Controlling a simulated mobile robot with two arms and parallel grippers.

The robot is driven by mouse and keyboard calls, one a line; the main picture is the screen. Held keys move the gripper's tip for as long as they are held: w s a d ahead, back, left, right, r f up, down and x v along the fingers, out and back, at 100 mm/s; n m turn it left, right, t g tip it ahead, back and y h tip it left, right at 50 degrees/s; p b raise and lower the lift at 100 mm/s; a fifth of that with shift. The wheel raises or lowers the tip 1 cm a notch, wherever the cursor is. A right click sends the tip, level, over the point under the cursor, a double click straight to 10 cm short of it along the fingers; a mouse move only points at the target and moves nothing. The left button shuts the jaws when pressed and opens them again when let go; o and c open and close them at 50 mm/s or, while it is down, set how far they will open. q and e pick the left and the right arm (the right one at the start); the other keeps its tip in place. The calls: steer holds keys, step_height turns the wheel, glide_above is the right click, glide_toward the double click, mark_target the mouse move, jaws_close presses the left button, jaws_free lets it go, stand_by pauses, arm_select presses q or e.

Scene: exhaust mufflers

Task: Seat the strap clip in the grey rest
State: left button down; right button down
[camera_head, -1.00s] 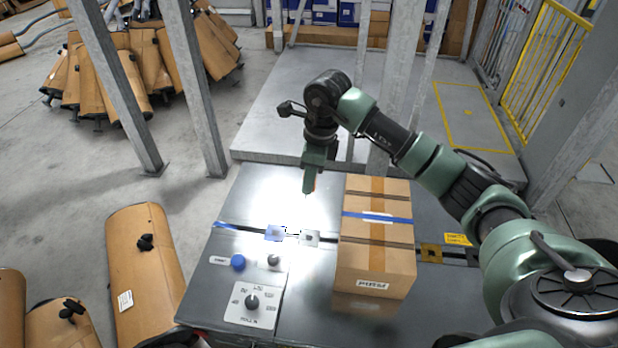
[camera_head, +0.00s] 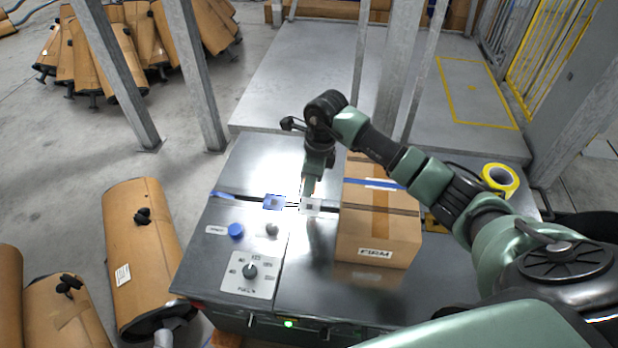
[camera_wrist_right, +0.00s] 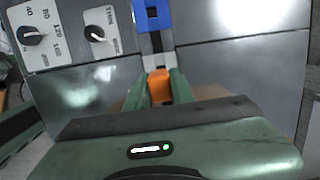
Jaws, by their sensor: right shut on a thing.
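My right gripper (camera_head: 309,190) points down just above the grey rest (camera_head: 310,206), a small grey square with a dark centre on the table left of the carton. The grey rest also shows in the right wrist view (camera_wrist_right: 158,61), just beyond the fingertips. The gripper is shut on a small orange piece, apparently the strap clip (camera_wrist_right: 160,86), seen between the green fingers. Its lower end is close to the rest; I cannot tell whether they touch. A similar blue square (camera_head: 274,202) lies left of the grey rest. My left gripper is not in view.
A strapped cardboard carton (camera_head: 378,238) stands right beside the gripper. A blue knob (camera_head: 236,230) and a dial panel (camera_head: 250,272) are on the table's front left. A yellow tape roll (camera_head: 500,178) lies at the back right. The table's left part is mostly flat.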

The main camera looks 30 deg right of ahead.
steer(key=shift+f, duration=0.15)
steer(key=shift+f+b, duration=2)
steer(key=shift+f, duration=0.75)
stand_by(0.4)
steer(key=shift+d+f+b, duration=0.1)
steer(key=shift+f+b, duration=0.35)
steer(key=shift+b, duration=0.15)
steer(key=shift+f, duration=0.25)
steer(key=c, duration=1.1)
jaws_free()
steer(key=shift+s+d+f, duration=0.1)
steer(key=shift+d, duration=0.05)
steer(key=shift+c, duration=0.2)
steer(key=shift+b, duration=0.3)
